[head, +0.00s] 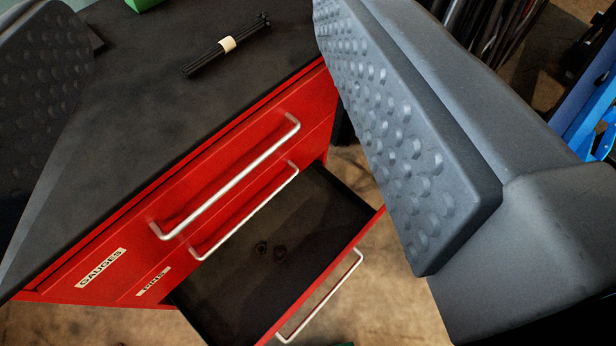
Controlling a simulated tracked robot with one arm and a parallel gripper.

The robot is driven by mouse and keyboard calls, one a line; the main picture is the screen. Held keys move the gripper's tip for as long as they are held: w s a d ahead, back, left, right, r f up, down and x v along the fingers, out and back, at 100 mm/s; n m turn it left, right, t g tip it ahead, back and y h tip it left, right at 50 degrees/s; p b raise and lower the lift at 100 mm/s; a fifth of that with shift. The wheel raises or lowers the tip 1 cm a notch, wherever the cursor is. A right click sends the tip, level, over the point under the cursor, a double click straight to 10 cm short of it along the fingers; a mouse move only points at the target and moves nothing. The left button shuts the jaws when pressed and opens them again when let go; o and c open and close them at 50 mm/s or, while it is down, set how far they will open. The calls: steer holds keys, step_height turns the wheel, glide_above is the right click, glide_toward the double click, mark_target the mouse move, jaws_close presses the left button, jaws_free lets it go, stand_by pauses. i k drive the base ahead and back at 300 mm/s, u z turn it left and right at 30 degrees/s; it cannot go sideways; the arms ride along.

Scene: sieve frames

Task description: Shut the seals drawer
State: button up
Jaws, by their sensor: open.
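A red cabinet (110,250) with a dark top stands in front of me. Its lowest visible drawer (225,287) is pulled out, and two small dark round items lie inside. Its front (330,270) is seen from above with a pale bar handle (320,298); no label shows on it, so I cannot read whether it says seals. My gripper (220,190) is open, with one finger at the upper left and the other at the right. Nothing is between the fingers close up; the right finger hides part of the cabinet's right side.
Two shut drawers above have bar handles: one labelled GAUGES (101,268), one with a small label (153,281) that is hard to read. A banded bundle of black rods (228,45) lies on the cabinet top. Brown floor shows around the open drawer. A blue object (585,115) stands far right.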

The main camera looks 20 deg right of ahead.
mark_target(237, 296)
steer(key=k, duration=1.9)
steer(key=z, duration=0.6)
steer(key=i, duration=1)
steer(key=u, duration=0.05)
